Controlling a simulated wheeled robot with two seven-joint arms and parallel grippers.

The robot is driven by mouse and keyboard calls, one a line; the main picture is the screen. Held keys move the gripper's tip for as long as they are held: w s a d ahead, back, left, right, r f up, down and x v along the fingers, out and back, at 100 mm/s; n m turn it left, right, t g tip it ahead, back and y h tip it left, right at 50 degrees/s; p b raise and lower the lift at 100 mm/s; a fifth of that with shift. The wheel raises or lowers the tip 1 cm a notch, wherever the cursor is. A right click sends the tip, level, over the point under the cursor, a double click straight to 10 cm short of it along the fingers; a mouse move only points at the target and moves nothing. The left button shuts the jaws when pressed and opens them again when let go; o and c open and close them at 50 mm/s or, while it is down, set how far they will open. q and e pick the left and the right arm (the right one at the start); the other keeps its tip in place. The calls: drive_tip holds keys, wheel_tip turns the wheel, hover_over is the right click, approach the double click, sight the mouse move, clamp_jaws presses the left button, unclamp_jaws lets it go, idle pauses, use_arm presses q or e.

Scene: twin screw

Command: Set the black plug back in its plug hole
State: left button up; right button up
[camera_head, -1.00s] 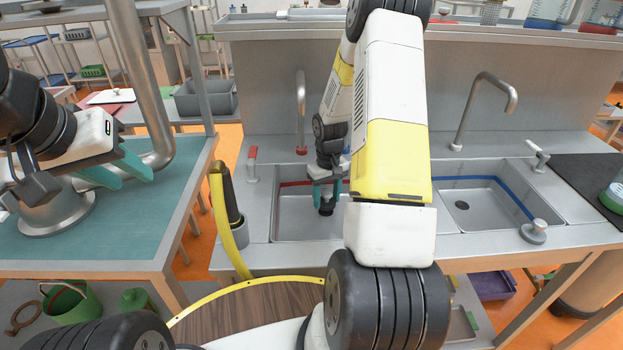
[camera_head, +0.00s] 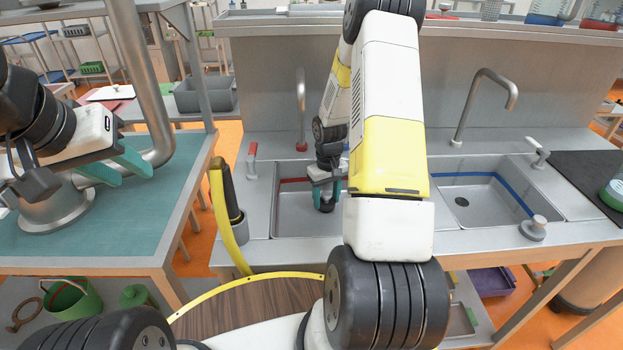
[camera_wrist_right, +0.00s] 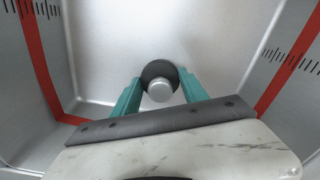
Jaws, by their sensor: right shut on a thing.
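The black plug (camera_head: 327,204), a dark disc with a grey metal knob, is in the left basin (camera_head: 290,213), which has a red stripe. It also shows in the right wrist view (camera_wrist_right: 151,69), between the teal fingers. My right gripper (camera_head: 327,192) points down into this basin and is shut on the plug; the right wrist view shows its fingers (camera_wrist_right: 160,92) on both sides of the knob. The plug hole of this basin is not visible, and I cannot tell whether the plug sits in it or above the floor. My left gripper (camera_head: 136,181) is open and empty above the teal-topped table.
The right basin (camera_head: 490,215) has a blue stripe and an open drain (camera_head: 462,202); a grey stopper (camera_head: 533,228) stands on its front rim. Taps (camera_head: 301,115) rise behind both basins. The basin walls enclose my right gripper. A yellow hose (camera_head: 222,215) hangs left of the sink.

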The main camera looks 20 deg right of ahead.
drive_tip(key=shift+f, duration=0.5)
idle(0.3)
drive_tip(key=o, duration=2.1)
drive_tip(key=shift+r, duration=0.15)
drive_tip(key=shift+r, duration=3.35)
